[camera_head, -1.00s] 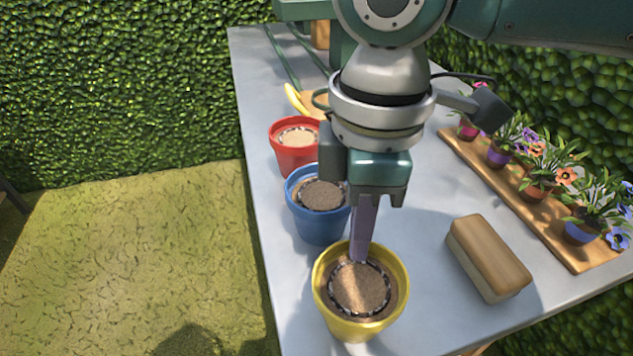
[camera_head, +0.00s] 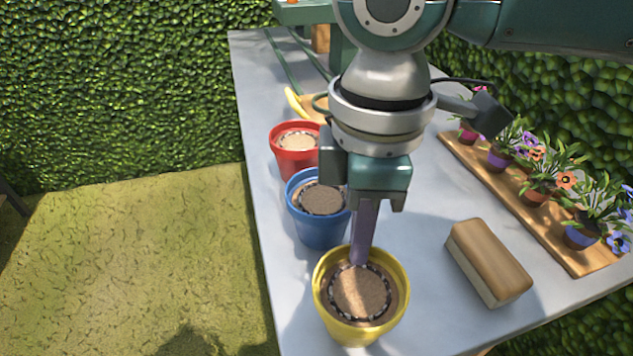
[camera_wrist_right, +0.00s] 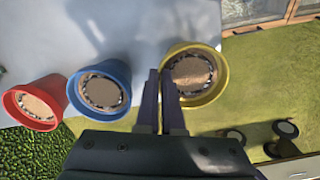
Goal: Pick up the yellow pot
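The yellow pot (camera_head: 352,333), filled with brown soil, stands upright at the near end of the table. It also shows in the right wrist view (camera_wrist_right: 222,82). My right gripper (camera_head: 358,262) points down at the pot's far rim. In the head view a finger tip overlaps the rim and the edge of the soil. In the wrist view, my right gripper's fingers (camera_wrist_right: 160,75) show a narrow gap between them, with the tips at the pot's left rim. Whether they touch the rim is unclear. My left gripper is not in view.
A blue pot (camera_head: 318,232) and a red pot (camera_head: 292,165) stand behind the yellow one on the grey table (camera_head: 420,270). A brown-topped block (camera_head: 488,262) lies to the right. A wooden board (camera_head: 545,228) holds several potted flowers. Hedges (camera_head: 120,80) border the table.

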